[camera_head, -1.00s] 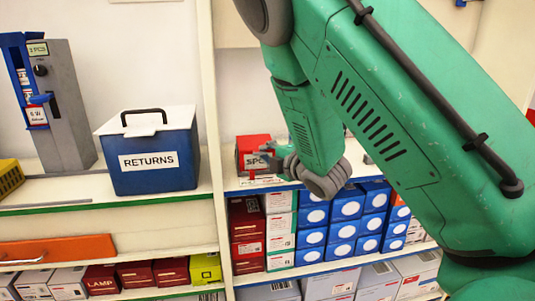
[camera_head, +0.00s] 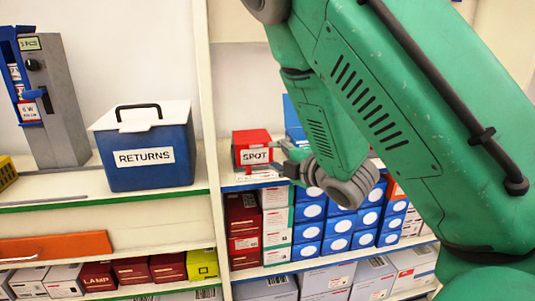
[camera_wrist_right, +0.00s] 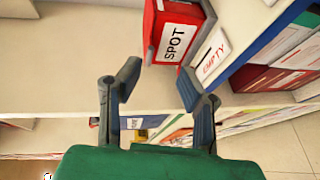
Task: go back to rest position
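My right arm is green and fills the right side of the head view. My right gripper (camera_head: 283,160) is in front of the shelf, just right of the red SPOT box (camera_head: 252,150). In the right wrist view the gripper (camera_wrist_right: 158,88) has its two dark fingers spread apart with nothing between them. The red SPOT box (camera_wrist_right: 180,32) stands on the shelf beyond the fingertips, apart from them. My left gripper is not in view.
A blue RETURNS box (camera_head: 152,158) with a white lid stands on the left shelf next to a grey device (camera_head: 55,105). Blue boxes (camera_head: 340,225) fill the shelf below. A white upright (camera_head: 208,120) divides the shelves.

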